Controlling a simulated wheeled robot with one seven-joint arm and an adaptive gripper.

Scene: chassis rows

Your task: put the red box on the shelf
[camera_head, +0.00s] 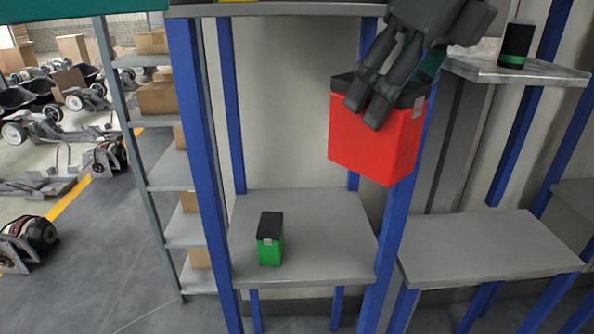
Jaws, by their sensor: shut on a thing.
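The red box (372,139) has a dark top and hangs in the air at the upper right of centre in the head view. My gripper (368,112) is above it, with its dark fingers shut on the box and covering part of its top. The box is in front of a blue shelf post and hides part of it. The grey shelf board (325,245) between the blue posts is below and to the left of the box. The box is apart from this board.
A small green box (270,245) with a dark top stands on the left half of that board. Another grey board (485,250) at right is bare. A dark green-banded item (515,46) stands on a higher board. Blue posts (203,170) flank the bay.

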